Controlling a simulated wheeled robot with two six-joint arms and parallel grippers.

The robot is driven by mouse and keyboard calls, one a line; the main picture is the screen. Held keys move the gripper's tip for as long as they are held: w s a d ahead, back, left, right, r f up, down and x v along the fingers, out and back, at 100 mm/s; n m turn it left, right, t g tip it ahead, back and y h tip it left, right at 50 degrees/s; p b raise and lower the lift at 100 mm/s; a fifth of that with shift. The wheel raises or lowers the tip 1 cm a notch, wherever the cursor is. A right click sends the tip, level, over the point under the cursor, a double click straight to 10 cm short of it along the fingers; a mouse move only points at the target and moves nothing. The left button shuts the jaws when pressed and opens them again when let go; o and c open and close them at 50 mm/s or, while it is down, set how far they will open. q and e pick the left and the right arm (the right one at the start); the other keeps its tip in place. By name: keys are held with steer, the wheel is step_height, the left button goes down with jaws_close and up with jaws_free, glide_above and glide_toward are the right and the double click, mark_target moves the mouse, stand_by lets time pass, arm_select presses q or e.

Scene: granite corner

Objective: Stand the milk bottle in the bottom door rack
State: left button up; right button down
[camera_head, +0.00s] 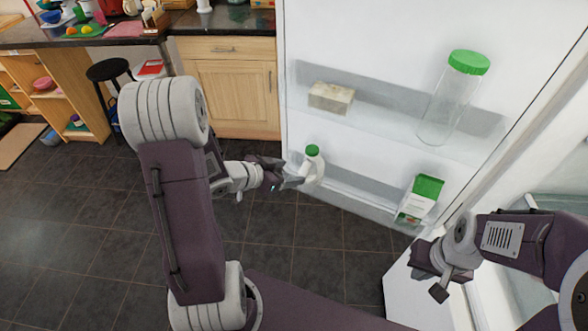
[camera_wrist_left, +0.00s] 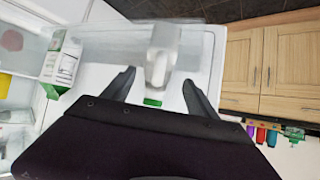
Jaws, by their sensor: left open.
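The white milk bottle (camera_head: 316,167) with a green cap is at the left end of the bottom door rack (camera_head: 362,200), cap up and close to upright. Its base is hard to make out. My left gripper (camera_head: 296,178) is open, right beside the bottle at its left. In the left wrist view the bottle (camera_wrist_left: 162,58) lies ahead, between the lines of the two spread fingers (camera_wrist_left: 152,88), and a gap shows on each side. My right gripper (camera_head: 432,272) is low at the right, away from the bottle; its finger opening is unclear.
A green and white carton (camera_head: 420,199) stands at the right of the bottom rack. The upper rack holds a pale block (camera_head: 331,97) and a clear jar with a green lid (camera_head: 469,62). The middle of the bottom rack is free. A wooden cabinet (camera_head: 232,90) stands behind at the left.

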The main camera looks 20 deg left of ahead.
arm_select(q)
steer(key=s+a+f+n+g+y, duration=0.2)
steer(key=s+a+n+g+y, duration=0.15)
steer(key=s+y, duration=0.2)
steer(key=s+d+n+g, duration=0.2)
steer(key=s+d+g, duration=0.3)
steer(key=s, duration=0.5)
steer(key=shift+s+d, duration=0.15)
steer(key=shift+d, duration=0.65)
